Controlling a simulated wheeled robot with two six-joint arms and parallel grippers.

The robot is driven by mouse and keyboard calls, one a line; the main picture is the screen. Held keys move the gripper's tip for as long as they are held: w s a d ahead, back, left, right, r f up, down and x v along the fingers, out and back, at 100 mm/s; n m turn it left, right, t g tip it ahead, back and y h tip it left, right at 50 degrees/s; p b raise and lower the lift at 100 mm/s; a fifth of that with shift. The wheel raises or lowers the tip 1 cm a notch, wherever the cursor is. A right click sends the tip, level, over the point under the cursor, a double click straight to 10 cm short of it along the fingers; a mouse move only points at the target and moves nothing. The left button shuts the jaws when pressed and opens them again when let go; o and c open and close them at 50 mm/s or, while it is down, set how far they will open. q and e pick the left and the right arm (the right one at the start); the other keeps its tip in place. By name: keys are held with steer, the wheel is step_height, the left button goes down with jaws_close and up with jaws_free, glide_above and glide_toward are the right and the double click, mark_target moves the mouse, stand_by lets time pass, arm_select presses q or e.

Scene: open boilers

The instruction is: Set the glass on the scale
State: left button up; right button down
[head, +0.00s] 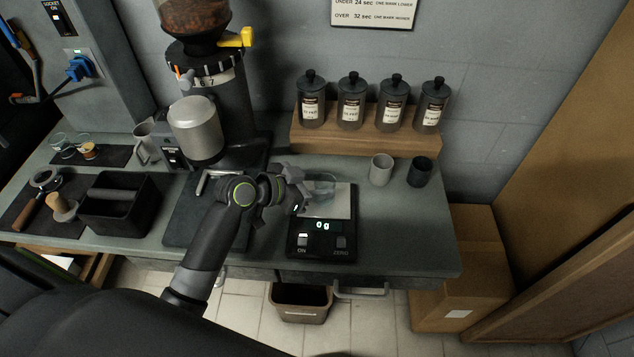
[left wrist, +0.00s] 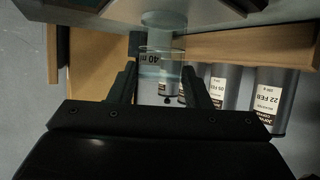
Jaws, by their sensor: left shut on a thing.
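The scale (head: 321,243) is black with a pale metal plate and stands near the counter's front edge. Its display reads 0 g. A small clear glass (head: 324,184) shows at the back left of the plate in the head view. My left gripper (head: 303,190) is shut on the glass from the left. In the left wrist view the glass (left wrist: 163,68) is between the two fingers and carries a "40 m" marking, partly cut off. I cannot tell the exact gap between the glass and the plate. My right gripper is not in view.
A grinder (head: 222,110) stands behind my left arm, and a black knock box (head: 115,205) is to the left. A grey cup (head: 381,170) and a dark cup (head: 420,172) stand right of the scale. Several canisters stand on a wooden shelf (head: 365,136). The counter's right front is clear.

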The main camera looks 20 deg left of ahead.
arm_select(q)
steer(key=shift+f, duration=0.25)
steer(key=o, duration=1)
steer(key=shift+r, duration=0.1)
steer(key=shift+r, duration=0.1)
steer(key=shift+r, duration=0.15)
steer(key=shift+b+v, duration=0.55)
steer(key=shift+v, duration=5.4)
